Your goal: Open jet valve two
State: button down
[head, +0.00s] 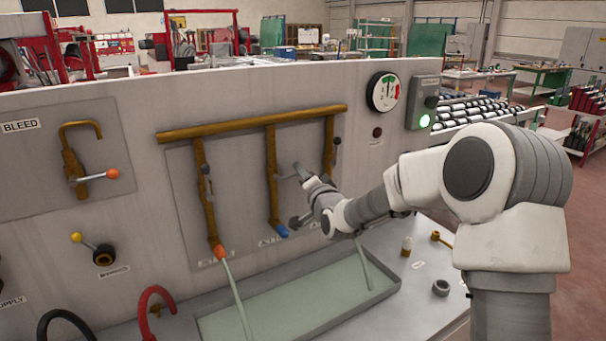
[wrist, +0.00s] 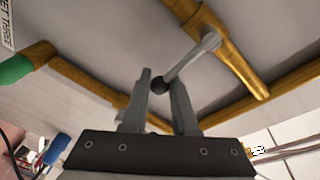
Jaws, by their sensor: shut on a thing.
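Three brass pipes hang from a brass manifold (head: 250,124) on the panel. The middle pipe (head: 272,170) ends in a blue nozzle (head: 281,231); its label is too blurred to read. My gripper (head: 297,196) is at this pipe, just right of it. In the wrist view my gripper (wrist: 160,84) is shut on the dark ball knob (wrist: 158,87) of a grey valve lever (wrist: 192,58). The lever stands about crosswise to its brass pipe (wrist: 237,68). In the head view the knob is hidden by my gripper.
The left pipe (head: 208,190) has an orange nozzle (head: 218,251) with a pale stream falling into the basin (head: 300,300). The right pipe (head: 329,145) is close to my wrist. A gauge (head: 384,92) and a lit green lamp (head: 424,121) are at right. A BLEED valve (head: 75,175) is at left.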

jog(key=shift+f+b, duration=0.3)
jog(key=shift+b, duration=0.05)
